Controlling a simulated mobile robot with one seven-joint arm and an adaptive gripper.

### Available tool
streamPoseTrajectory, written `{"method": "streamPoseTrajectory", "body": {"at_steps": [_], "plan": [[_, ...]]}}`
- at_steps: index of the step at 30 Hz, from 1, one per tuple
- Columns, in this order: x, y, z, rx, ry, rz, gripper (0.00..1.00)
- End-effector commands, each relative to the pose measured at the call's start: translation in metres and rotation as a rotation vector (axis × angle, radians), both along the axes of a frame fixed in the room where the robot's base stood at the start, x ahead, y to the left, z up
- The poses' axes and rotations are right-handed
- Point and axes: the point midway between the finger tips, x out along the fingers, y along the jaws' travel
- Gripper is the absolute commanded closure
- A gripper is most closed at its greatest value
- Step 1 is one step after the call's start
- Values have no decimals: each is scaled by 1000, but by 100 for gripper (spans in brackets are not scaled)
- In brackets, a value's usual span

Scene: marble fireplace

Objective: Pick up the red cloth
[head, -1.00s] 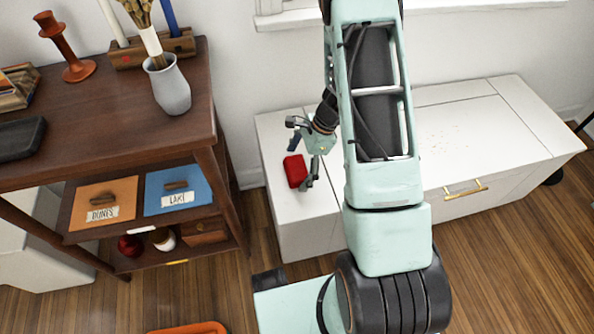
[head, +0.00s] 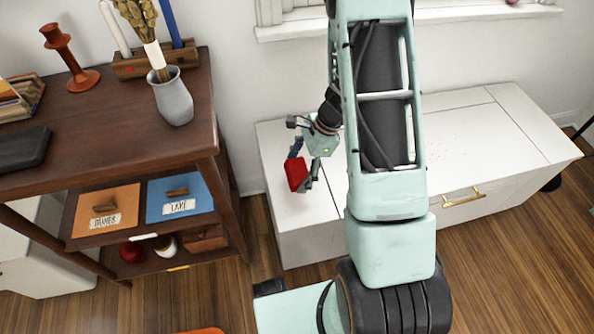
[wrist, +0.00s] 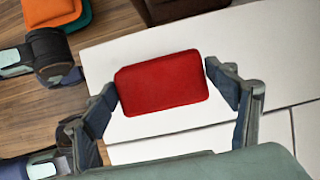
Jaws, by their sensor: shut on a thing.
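The red cloth (head: 297,174) is a small folded block with rounded corners, at the left end of the low white bench (head: 450,125). My gripper (head: 304,172) is at the cloth and shut on it. In the wrist view the red cloth (wrist: 162,82) lies between the two fingers of my gripper (wrist: 164,88), one finger at each short side. White bench top shows around the cloth. I cannot tell for certain whether its underside touches the bench.
A brass handle (head: 464,196) is on the bench front. The bench top right of my arm is clear.

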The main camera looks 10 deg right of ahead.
Motion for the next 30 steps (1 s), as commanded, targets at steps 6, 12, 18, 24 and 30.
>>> {"method": "streamPoseTrajectory", "body": {"at_steps": [6,12,18,24,30], "plan": [[-42,0,54,0,-3,-2,43],[-88,0,69,0,-1,-4,43],[-116,0,81,0,-2,-1,43],[-126,1,84,0,-1,0,43],[-127,1,84,0,-1,1,43]]}}
